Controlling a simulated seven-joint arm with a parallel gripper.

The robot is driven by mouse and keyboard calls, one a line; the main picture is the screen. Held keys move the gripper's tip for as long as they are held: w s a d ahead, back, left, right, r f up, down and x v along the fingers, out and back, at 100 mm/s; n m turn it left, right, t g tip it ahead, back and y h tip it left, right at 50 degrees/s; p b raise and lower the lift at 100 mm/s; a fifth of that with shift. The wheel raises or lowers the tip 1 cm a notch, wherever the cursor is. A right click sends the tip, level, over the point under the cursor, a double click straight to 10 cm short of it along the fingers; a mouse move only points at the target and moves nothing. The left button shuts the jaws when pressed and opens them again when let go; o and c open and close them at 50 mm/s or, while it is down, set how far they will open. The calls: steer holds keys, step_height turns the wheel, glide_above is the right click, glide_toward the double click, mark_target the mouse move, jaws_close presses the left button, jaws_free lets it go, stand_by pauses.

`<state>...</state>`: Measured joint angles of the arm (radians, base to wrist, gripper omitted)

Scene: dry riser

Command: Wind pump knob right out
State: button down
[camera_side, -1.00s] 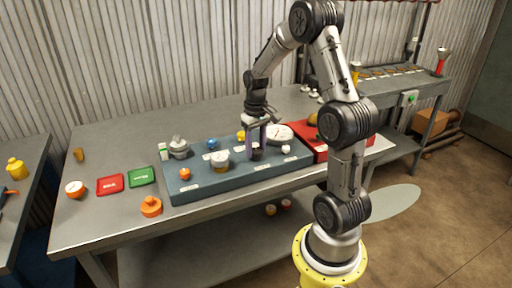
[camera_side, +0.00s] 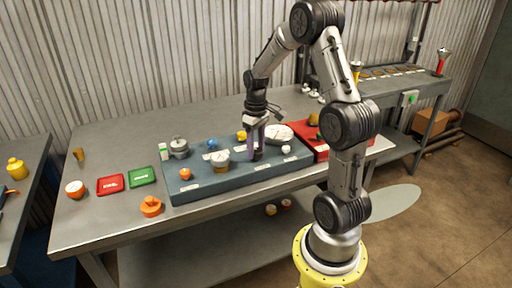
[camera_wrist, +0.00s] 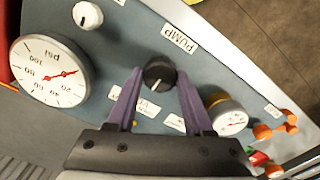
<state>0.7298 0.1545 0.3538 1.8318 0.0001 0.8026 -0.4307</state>
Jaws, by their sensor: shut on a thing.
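The pump knob (camera_wrist: 158,70) is a black round knob with a pale pointer line, beside the label PUMP (camera_wrist: 180,38) on the blue-grey panel. In the wrist view its pointer line faces down toward my wrist. My gripper (camera_wrist: 160,76) has its two purple fingers on either side of the knob, shut on it. In the side view my gripper (camera_side: 257,150) reaches straight down to the panel (camera_side: 205,188), and the fingers largely hide the knob.
A white psi gauge (camera_wrist: 50,70) with a red needle stands close by on the panel. A white knob (camera_wrist: 88,15) and a smaller brass-rimmed gauge (camera_wrist: 230,118) flank the spot. A red case (camera_side: 322,152) is right of the panel; an orange knob (camera_side: 151,206) lies in front.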

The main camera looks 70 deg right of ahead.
mark_target(256, 150)
steer(key=shift+c, duration=1.4)
jaws_free()
step_height(256, 150, up, 14)
steer(key=a+r+n+t, duration=0.2)
steer(key=a+r+n, duration=0.35)
steer(key=a, duration=0.95)
steer(key=s+a+f+m+t, duration=0.2)
steer(key=s+a+f, duration=0.3)
steer(key=s+a, duration=0.4)
steer(key=shift+s+a+t, duration=0.4)
steer(key=shift+s+t, duration=0.4)
steer(key=shift+s, duration=0.35)
